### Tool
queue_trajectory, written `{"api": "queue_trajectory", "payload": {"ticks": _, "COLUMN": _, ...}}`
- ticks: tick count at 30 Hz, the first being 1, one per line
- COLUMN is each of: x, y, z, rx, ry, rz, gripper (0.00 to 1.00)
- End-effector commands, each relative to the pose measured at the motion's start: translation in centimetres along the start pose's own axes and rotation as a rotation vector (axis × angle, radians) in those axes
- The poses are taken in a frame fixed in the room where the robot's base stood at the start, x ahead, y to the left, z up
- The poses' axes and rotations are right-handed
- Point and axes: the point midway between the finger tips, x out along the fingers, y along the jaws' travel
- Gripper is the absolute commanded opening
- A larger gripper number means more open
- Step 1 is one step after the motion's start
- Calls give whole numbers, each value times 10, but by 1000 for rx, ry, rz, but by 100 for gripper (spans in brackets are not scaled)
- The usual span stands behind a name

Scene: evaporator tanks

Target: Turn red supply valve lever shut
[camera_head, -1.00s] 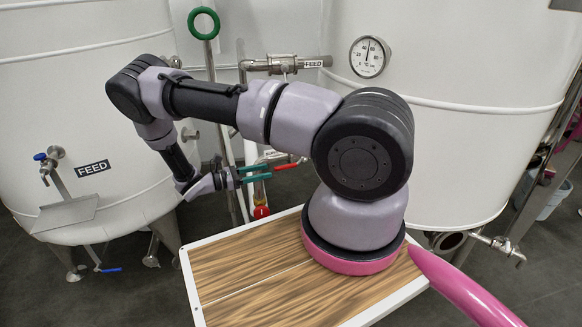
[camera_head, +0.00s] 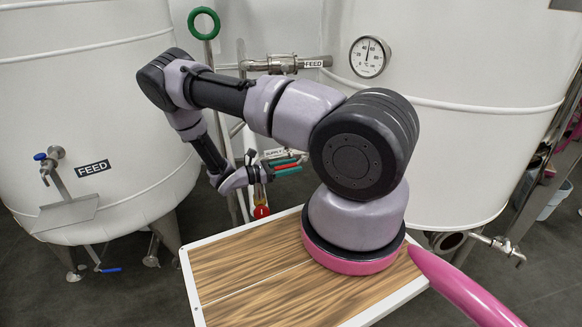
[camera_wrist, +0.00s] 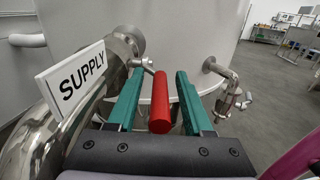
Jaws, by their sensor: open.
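The red supply valve lever (camera_wrist: 160,103) lies between my gripper's two green fingers in the wrist view, with a thin gap on each side. The lever shows as a small red strip (camera_head: 283,162) in the head view. My gripper (camera_head: 286,166) is open around the lever, its fingers pointing along it. The gripper also shows in the wrist view (camera_wrist: 158,95). The white SUPPLY sign (camera_wrist: 75,80) is on the left of the lever, in front of a steel pipe (camera_wrist: 125,45). The valve body is partly hidden behind the fingers.
White tanks stand left (camera_head: 80,110) and right (camera_head: 455,110). A FEED pipe with a valve (camera_head: 285,64) runs between them above the gripper. A green ring handle (camera_head: 204,23) stands on a post. A steel side outlet (camera_wrist: 225,85) is right of the fingers in the wrist view.

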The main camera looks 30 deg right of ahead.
Motion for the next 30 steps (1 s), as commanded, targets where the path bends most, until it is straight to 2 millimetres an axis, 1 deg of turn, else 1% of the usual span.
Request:
{"api": "queue_trajectory", "payload": {"ticks": 2, "x": 0, "y": 0, "z": 0, "rx": 0, "ry": 0, "rz": 0, "gripper": 51}}
{"api": "queue_trajectory", "payload": {"ticks": 3, "x": 0, "y": 0, "z": 0, "rx": 0, "ry": 0, "rz": 0, "gripper": 47}}
{"api": "queue_trajectory", "payload": {"ticks": 5, "x": 0, "y": 0, "z": 0, "rx": 0, "ry": 0, "rz": 0, "gripper": 24}}
{"api": "queue_trajectory", "payload": {"ticks": 6, "x": 0, "y": 0, "z": 0, "rx": 0, "ry": 0, "rz": -1, "gripper": 9}}
{"api": "queue_trajectory", "payload": {"ticks": 7, "x": 0, "y": 0, "z": 0, "rx": 0, "ry": 0, "rz": -1, "gripper": 0}}
{"api": "queue_trajectory", "payload": {"ticks": 30, "x": 1, "y": -4, "z": 0, "rx": -2, "ry": -3, "rz": -9, "gripper": 0}}
